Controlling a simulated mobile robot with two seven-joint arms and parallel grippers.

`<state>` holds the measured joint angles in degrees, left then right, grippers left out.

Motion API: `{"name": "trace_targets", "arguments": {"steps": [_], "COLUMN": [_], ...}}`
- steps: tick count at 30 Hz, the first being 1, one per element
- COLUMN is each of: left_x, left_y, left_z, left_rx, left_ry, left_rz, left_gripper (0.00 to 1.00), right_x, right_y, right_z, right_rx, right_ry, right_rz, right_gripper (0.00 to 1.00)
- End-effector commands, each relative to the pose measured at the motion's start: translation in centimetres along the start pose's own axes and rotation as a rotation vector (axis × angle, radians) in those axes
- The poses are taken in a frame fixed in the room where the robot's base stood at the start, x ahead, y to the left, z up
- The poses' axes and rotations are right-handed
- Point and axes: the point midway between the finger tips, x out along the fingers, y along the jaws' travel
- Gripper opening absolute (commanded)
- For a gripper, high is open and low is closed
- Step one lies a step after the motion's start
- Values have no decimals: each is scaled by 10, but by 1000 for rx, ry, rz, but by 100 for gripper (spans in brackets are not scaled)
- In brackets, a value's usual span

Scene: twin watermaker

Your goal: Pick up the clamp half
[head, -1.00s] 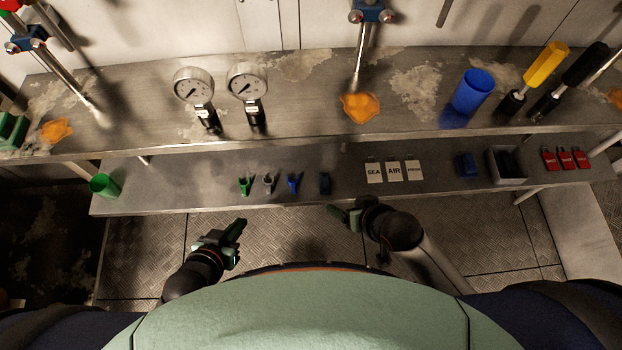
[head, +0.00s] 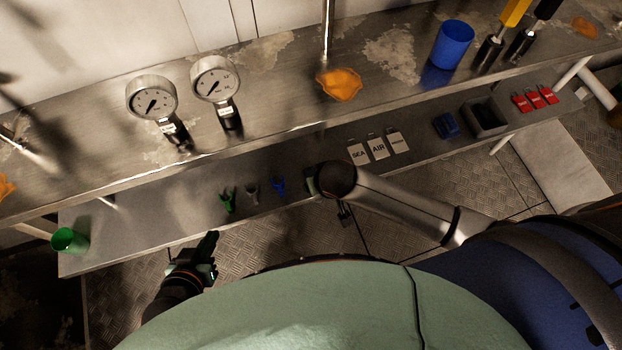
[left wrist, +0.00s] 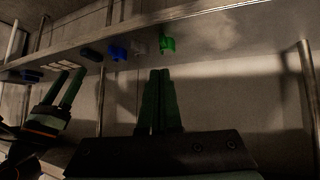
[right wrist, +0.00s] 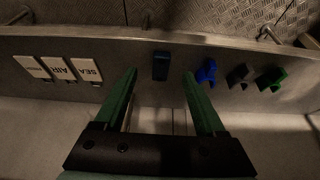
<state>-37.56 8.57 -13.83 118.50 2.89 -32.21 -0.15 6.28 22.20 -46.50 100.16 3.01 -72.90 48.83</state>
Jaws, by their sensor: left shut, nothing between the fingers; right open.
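A small dark blue block (right wrist: 160,66), which looks like the clamp half, lies on the lower shelf near its edge in the right wrist view. It also shows in the left wrist view (left wrist: 91,53); in the head view my right arm hides it. My right gripper (right wrist: 160,74) is open and empty, its green fingertips on either side of the block's line of sight. I cannot tell whether they touch the shelf. A similar blue piece (head: 446,125) lies farther right by a grey bin. My left gripper (head: 211,243) is shut and empty, in front of the shelf.
Blue (right wrist: 206,72), grey (right wrist: 238,76) and green (right wrist: 271,79) clips lie beside the block. White tags (right wrist: 60,69) lie on its other side. The grey bin (head: 487,118) and red tags (head: 535,98) are farther right. The upper shelf, with gauges (head: 152,98), overhangs behind.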

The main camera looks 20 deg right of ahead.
Motion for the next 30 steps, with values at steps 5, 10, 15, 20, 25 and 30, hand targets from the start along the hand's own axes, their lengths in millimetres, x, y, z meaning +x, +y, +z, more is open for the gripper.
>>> {"name": "trace_targets", "arguments": {"steps": [5,10,15,20,25,30], "left_x": [2,6,2,-4,-11,-13], "left_y": [-2,-6,-14,-17,-18,-18], "left_z": [7,14,-36,-68,-90,-97], "left_rx": [-2,0,48,83,109,115], "left_ry": [-5,-4,172,297,382,405], "left_rz": [-5,-11,-33,-44,-50,-52], "left_gripper": [0,0,0,0,0,0], "right_x": [14,32,44,55,62,63], "right_y": [0,-2,-3,-3,-3,-3], "right_z": [0,2,2,3,2,2], "right_rx": [0,-2,-1,-1,-1,-1], "right_ry": [1,0,0,0,1,0], "right_rz": [0,0,0,-1,-1,-1], "right_gripper": [72,72,72,72,72,72]}}
